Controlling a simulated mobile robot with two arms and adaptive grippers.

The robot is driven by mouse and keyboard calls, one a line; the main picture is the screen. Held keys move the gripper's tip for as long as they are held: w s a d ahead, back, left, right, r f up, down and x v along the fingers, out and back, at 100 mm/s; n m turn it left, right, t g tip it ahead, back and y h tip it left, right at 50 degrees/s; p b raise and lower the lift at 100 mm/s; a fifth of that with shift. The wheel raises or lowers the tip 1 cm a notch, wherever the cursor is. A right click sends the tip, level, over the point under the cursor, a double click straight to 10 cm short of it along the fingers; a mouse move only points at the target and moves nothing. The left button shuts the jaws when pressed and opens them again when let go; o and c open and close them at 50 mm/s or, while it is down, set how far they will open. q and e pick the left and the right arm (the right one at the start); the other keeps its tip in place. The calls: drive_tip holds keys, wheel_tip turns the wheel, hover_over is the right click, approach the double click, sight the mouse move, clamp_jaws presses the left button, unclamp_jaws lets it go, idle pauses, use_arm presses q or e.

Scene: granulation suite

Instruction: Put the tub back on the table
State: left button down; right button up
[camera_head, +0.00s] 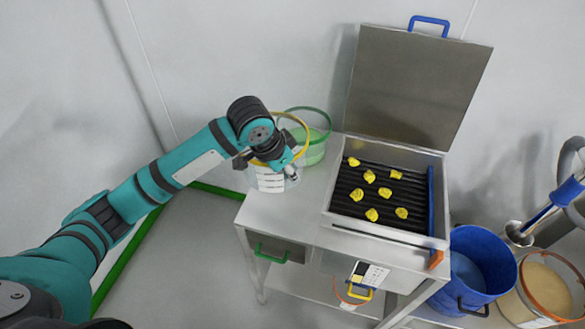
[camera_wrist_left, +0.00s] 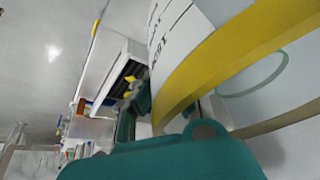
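A white tub with a yellow rim and printed label (camera_head: 270,181) is at the left end of the metal table (camera_head: 285,212). My left gripper (camera_head: 285,168) is at its rim and appears shut on it. The tub looks upright; I cannot tell whether its base touches the tabletop. In the left wrist view, the tub's yellow rim (camera_wrist_left: 225,58) passes close across the gripper, and its label shows beside it. The fingertips are partly hidden. My right gripper is not in view.
A green-rimmed tub (camera_head: 316,152) stands just behind. To the right is an open metal box with its lid (camera_head: 415,85) raised and several yellow lumps on a dark grate (camera_head: 350,205). A blue bucket (camera_head: 482,250) and an orange-rimmed container (camera_head: 548,285) stand lower right.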

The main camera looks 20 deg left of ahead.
sight(291, 187)
use_arm(q)
drive_tip(key=f+m, duration=0.1)
drive_tip(key=w+f, duration=0.1)
drive_tip(key=d+f+m, duration=0.1)
drive_tip(key=shift+w+f+m+g+h+p, duration=0.25)
drive_tip(key=shift+m+g+h+p, duration=0.05)
drive_tip(key=shift+g+h+p, duration=0.1)
wheel_tip(291, 187, down, 6)
drive_tip(key=shift+r+p, duration=0.25)
drive_tip(key=shift+p, duration=0.35)
drive_tip(key=shift+f, duration=0.35)
wheel_tip(291, 187, down, 3)
drive_tip(key=shift+f+p, duration=0.1)
drive_tip(key=shift+p, duration=0.25)
drive_tip(key=shift+f, duration=0.3)
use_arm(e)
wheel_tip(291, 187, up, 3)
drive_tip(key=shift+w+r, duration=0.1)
